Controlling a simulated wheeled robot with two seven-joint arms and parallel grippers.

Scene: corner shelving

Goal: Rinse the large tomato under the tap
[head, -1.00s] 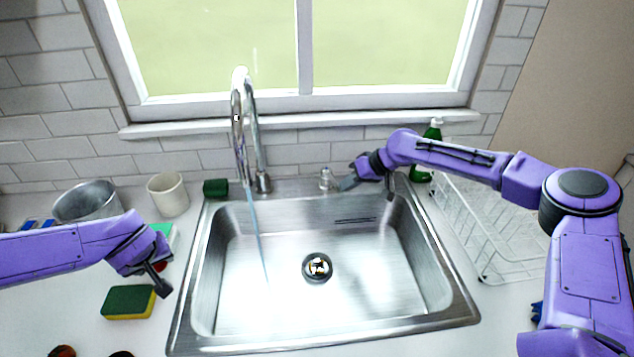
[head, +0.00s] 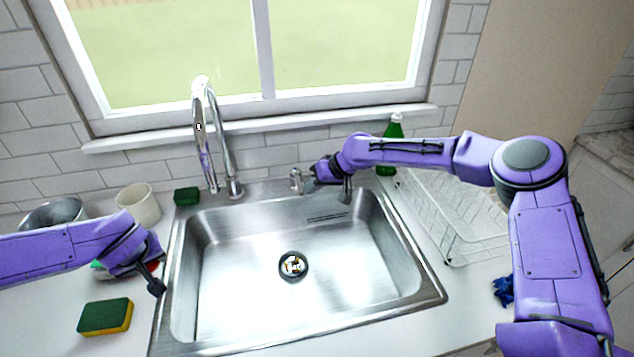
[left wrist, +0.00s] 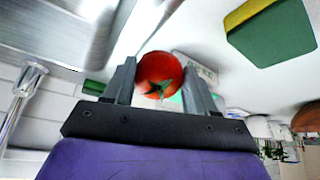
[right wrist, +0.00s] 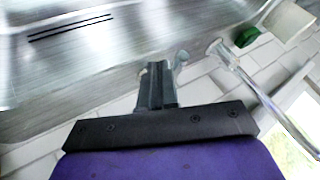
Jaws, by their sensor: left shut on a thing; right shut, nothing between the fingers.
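The red tomato (left wrist: 160,72) with a green stem sits between the fingers of my left gripper (head: 156,284), which is shut on it. In the head view only a sliver of red shows behind that gripper, left of the sink. The tall chrome tap (head: 226,150) stands at the back left of the steel sink (head: 345,285), and no water stream shows under its spout. My right gripper (right wrist: 157,72) is shut and empty at the sink's back edge. It is close beside the small tap handle (head: 296,181); I cannot tell whether they touch.
A green and yellow sponge (head: 105,317) lies left of the sink. A cream cup (head: 138,206), a metal pot (head: 58,214) and a dark green sponge (head: 187,196) stand behind. A white dish rack (head: 455,215) and green bottle (head: 393,128) are right.

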